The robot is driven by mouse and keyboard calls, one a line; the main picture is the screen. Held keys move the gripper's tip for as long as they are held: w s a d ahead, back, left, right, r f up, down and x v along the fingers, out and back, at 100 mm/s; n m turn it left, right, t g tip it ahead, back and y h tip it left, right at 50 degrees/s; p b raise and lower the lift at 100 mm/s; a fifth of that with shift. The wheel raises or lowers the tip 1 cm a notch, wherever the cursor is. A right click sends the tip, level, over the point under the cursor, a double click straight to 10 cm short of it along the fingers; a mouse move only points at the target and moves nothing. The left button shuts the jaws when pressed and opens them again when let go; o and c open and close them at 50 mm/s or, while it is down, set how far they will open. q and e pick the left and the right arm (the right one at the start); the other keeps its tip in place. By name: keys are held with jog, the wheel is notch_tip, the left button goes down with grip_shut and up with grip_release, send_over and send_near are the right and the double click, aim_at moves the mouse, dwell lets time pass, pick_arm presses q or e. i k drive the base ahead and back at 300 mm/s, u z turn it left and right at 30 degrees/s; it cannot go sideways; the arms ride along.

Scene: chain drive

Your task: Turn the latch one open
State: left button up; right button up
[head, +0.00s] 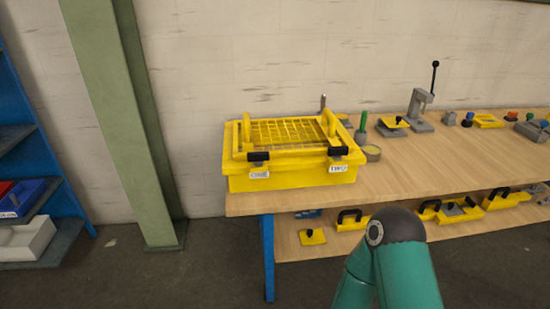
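A yellow box (290,178) with a mesh lid (288,133) sits at the left end of the wooden workbench. The lid lies shut on it, with a yellow handle at each side. Two black latches are on its front edge. The left one, latch one (258,156), is above a white label reading ONE (260,175). The right one, latch two (338,151), is above a label reading TWO (338,168). Both black handles lie about level. Neither of my grippers is in view; only a teal and grey arm part of mine shows at the bottom.
The workbench (440,165) has free room right of the box. A lower shelf (450,229) holds yellow parts. A blue rack (45,190) and green column (115,110) stand left.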

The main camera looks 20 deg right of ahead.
aim_at(259, 158)
jog(key=u, duration=0.15)
jog(key=i, duration=0.95)
jog(key=z, duration=0.05)
